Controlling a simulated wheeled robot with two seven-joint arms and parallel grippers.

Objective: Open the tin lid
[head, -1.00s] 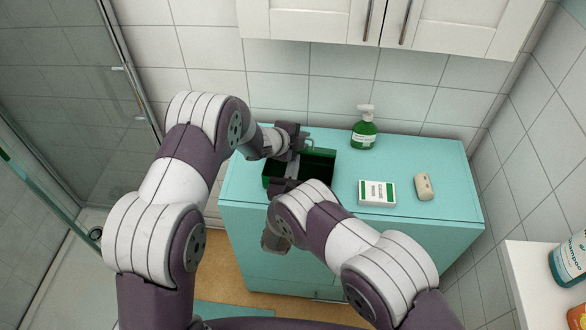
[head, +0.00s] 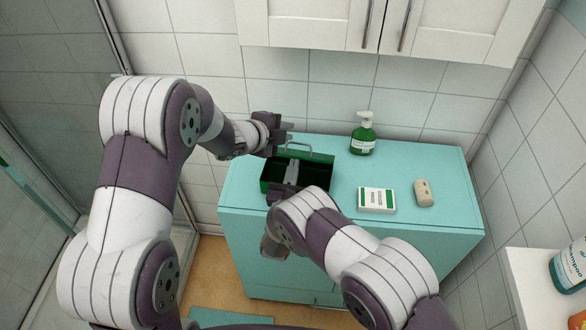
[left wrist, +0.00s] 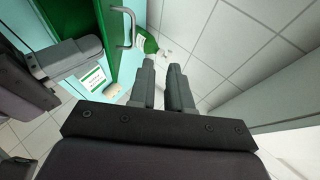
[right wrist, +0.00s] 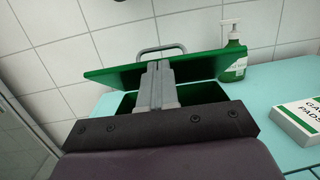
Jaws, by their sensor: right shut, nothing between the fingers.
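The green tin (head: 266,185) stands on the turquoise cabinet, its dark inside showing. Its lid (right wrist: 115,75) is raised and tilted back at the rear of the tin, with a metal handle (head: 300,147) on it. The lid and handle also show in the left wrist view (left wrist: 125,55). My right gripper (right wrist: 158,66) is shut and empty. Its fingers reach over the tin in front of the lid; whether they touch the lid is unclear. My left gripper (head: 288,132) is slightly open and empty, behind and left of the lid, apart from the handle.
A green pump bottle (head: 363,134) stands at the back, right of the tin. A white and green box (head: 376,200) and a beige bar (head: 424,193) lie to the right. The tiled wall is close behind. The cabinet top's front right is clear.

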